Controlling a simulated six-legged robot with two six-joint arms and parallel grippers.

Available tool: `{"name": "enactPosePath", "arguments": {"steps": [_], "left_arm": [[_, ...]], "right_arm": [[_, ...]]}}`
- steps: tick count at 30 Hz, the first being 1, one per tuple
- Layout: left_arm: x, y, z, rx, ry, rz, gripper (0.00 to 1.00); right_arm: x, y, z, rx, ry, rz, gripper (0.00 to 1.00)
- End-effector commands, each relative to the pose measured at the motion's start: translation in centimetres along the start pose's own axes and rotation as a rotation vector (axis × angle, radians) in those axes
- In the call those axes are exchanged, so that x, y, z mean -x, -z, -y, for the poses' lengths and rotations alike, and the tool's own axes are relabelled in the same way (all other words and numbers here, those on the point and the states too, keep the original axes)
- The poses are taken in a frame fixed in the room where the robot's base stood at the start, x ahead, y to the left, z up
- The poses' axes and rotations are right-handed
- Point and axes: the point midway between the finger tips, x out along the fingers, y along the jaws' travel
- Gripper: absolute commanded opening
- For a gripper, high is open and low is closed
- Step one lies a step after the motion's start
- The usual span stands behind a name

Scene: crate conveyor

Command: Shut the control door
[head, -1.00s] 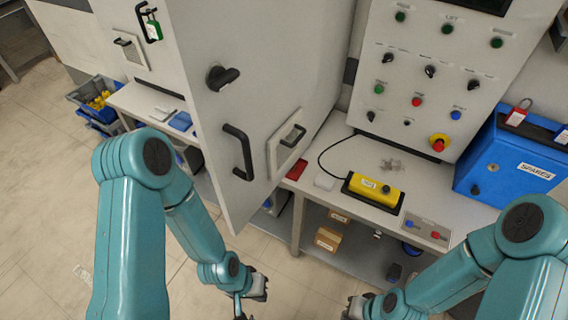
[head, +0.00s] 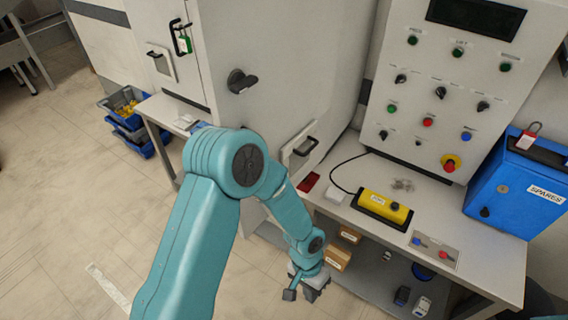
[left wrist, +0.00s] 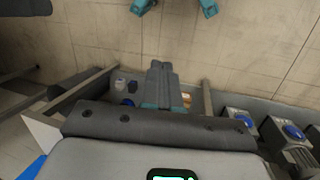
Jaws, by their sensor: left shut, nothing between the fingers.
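The control door (head: 285,75) is the tall pale panel left of the button console. It appears to stand out from the cabinet, but its lower part is hidden behind my left arm, so I cannot tell its exact angle. A black rotary knob (head: 240,81) shows on it. A small framed panel with a black grip (head: 300,147) shows right of the arm. My left gripper (head: 301,294) is shut and empty, low in front of the bench's lower shelf and apart from the door handle. My right gripper is out of view.
The button console (head: 440,100) stands above the bench (head: 450,200), which holds a yellow control box (head: 385,207) and a blue spares case (head: 515,185). Cartons sit on the shelf below. Blue bins (head: 130,125) stand at the left. The floor at lower left is clear.

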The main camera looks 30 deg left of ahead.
Motion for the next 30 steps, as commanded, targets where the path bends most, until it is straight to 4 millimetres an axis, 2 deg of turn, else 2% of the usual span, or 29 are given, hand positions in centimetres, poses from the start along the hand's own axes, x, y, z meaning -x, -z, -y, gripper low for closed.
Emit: {"name": "enactPosePath", "arguments": {"steps": [5,8,10,11,14,15,18,21,25,27,30], "left_arm": [[3.7,2.7,-0.1,-0.081,0.128,0.048,0.0],[6.9,4.3,-0.1,-0.116,0.238,0.073,0.0],[10.1,5.7,-0.2,-0.129,0.341,0.084,0.0],[11.8,6.2,-0.4,-0.132,0.394,0.085,0.0],[19.2,7.8,-1.2,-0.099,0.607,0.07,0.0],[22.5,8.0,-1.8,-0.066,0.692,0.056,0.0],[30.2,7.3,-3.4,0.045,0.87,0.009,0.0],[35.8,5.7,-4.9,0.159,0.985,-0.034,0.0],[39.5,4.0,-6.1,0.255,1.053,-0.063,0.0],[40.1,3.6,-6.1,0.275,1.066,-0.065,0.0],[39.8,3.4,-5.3,0.281,1.071,-0.063,0.0]], "right_arm": [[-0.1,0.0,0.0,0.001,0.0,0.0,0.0],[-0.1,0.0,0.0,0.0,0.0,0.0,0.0],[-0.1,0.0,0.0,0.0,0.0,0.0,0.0],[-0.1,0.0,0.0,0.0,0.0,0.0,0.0],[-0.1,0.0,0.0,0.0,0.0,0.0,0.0],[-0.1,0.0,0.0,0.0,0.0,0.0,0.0],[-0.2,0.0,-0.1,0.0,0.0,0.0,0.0],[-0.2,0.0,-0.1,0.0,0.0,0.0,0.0],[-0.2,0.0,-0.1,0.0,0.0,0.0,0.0],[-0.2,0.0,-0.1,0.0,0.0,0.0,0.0],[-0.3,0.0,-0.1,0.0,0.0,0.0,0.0]]}}
